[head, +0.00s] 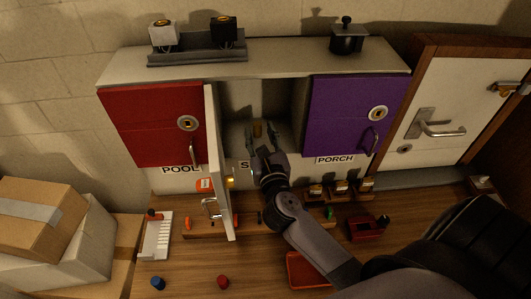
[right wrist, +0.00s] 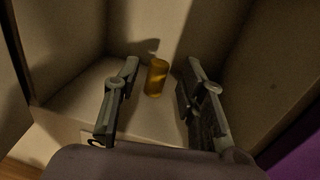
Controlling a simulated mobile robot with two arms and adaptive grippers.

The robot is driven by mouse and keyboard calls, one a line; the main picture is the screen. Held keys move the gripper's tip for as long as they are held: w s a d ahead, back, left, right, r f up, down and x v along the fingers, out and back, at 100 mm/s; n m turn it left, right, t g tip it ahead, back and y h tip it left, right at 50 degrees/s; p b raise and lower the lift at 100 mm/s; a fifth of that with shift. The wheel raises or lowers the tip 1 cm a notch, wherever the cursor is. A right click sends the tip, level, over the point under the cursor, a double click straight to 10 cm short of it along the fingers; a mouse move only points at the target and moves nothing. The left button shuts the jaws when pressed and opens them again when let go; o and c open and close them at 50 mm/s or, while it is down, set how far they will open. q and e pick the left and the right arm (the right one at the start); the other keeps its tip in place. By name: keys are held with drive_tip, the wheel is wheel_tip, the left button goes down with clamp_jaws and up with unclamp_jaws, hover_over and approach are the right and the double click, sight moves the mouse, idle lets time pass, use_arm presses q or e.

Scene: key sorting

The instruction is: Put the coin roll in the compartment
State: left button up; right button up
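The coin roll, a small gold-brown cylinder (head: 257,129), stands upright on the floor of the open middle compartment (head: 240,98). It also shows in the right wrist view (right wrist: 157,77), between and beyond the fingertips. My right gripper (head: 262,135) reaches into this compartment. Its two fingers are spread open, one on each side of the roll, with a visible gap to it in the right wrist view (right wrist: 161,75). The compartment's white door (head: 218,160) stands open on the left. My left gripper is not seen in either view.
The red POOL door (head: 155,125) and purple PORCH door (head: 345,115) are shut on either side. A wooden table (head: 190,265) below holds small coloured items and a red tray (head: 308,270). Cardboard boxes (head: 35,220) stand at the left. A white door (head: 440,110) is at the right.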

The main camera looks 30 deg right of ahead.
drive_tip(key=b+v, duration=0.2)
drive_tip(key=v, duration=0.6)
drive_tip(key=shift+r, duration=0.1)
